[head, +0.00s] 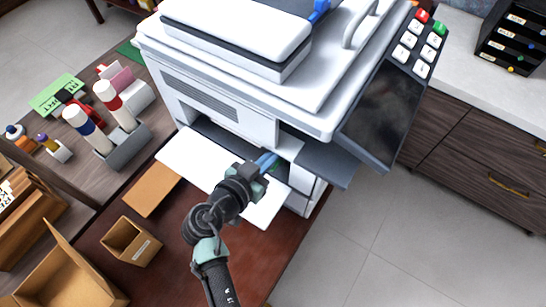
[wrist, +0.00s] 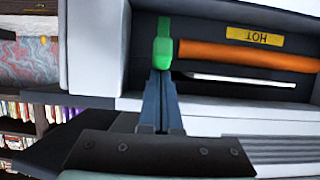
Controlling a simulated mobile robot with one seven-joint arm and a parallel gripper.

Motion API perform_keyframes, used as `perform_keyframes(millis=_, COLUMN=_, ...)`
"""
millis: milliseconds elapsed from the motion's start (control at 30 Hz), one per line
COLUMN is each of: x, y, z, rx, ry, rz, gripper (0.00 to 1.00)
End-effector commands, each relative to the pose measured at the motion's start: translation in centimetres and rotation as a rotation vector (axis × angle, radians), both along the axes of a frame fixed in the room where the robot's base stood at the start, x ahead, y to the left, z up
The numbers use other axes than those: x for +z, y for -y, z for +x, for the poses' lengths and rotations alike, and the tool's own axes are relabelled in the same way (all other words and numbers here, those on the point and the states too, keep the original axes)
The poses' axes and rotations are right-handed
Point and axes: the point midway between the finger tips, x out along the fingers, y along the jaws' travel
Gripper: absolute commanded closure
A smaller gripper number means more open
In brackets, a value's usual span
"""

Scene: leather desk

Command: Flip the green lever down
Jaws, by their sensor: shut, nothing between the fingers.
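The green lever (wrist: 163,45) shows in the wrist view inside an opening of the white printer (head: 225,110), left of an orange roller (wrist: 245,55). Its thick end points down in that picture, toward my fingers. My gripper (wrist: 160,82) is shut and empty, with its fingertips right at the lever's thick end; I cannot tell whether they touch. In the head view, my gripper (head: 266,161) reaches into the printer's front opening, and the lever is mostly hidden there by the gripper and the printer body.
A yellow HOT label (wrist: 254,38) sits beside the roller, upside down in the wrist view. A white sheet or tray (head: 190,160) sticks out below the opening. A dark grey shelf (head: 325,162) juts out at right. A cardboard box (head: 130,243) stands on the desk at left.

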Motion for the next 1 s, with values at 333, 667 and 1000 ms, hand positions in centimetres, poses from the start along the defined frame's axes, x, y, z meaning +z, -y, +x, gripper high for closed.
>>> perform_keyframes(millis=333, x=-2.1, y=-0.3, z=-0.5, rx=0.001, ry=0.134, rz=-0.088, gripper=1.0)
perform_keyframes(millis=667, x=-3.0, y=-0.8, z=-1.3, rx=0.0, ry=0.271, rz=-0.178, gripper=1.0)
perform_keyframes(millis=1000, x=-4.0, y=-1.4, z=-2.1, rx=0.0, ry=0.411, rz=-0.274, gripper=1.0)
